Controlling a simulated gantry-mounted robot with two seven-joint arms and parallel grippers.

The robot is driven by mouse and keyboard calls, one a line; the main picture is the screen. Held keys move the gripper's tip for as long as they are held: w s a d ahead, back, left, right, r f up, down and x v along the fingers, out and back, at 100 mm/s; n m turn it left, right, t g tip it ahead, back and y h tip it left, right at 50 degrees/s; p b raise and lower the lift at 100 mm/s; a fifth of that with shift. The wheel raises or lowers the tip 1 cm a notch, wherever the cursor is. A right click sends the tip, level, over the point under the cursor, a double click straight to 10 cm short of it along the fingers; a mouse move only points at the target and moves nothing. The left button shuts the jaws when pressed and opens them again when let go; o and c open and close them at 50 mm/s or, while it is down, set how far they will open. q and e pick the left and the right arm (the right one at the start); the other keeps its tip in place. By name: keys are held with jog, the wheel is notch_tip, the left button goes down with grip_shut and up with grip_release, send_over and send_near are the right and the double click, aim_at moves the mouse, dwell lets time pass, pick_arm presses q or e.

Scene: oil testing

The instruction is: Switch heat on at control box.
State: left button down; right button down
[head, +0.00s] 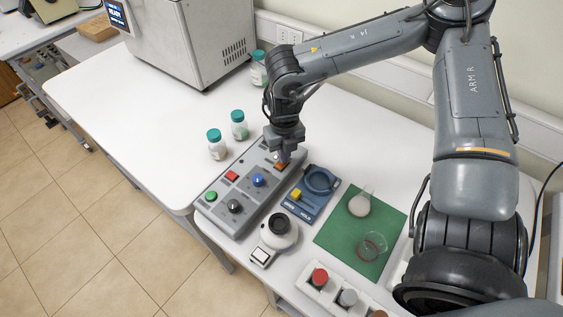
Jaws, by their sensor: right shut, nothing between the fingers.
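The grey control box (253,205) stands on the white table. On its top are a green button (211,196), a red switch (232,175), a blue knob (258,180), a dark knob (235,206) and an orange switch (281,165) at the far end. My right gripper (283,157) is shut and empty. It points down at the far end of the box, right at the orange switch, and partly covers it. I cannot tell whether the fingertips touch the switch. No label reading heat is legible. My left gripper is not in view.
A blue device with a ring (318,181) and a white device with a dark round top (279,226) stand right of the box. A flask (360,204) and a glass dish (372,246) rest on a green mat (335,236). Teal-capped jars (239,126) stand behind the box. The table's left part is clear.

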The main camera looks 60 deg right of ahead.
jog(key=shift+r+p, duration=1.15)
jog(key=shift+r, duration=0.75)
notch_tip(320, 180, up, 3)
jog(key=shift+r+p, duration=0.1)
jog(key=shift+p, duration=0.9)
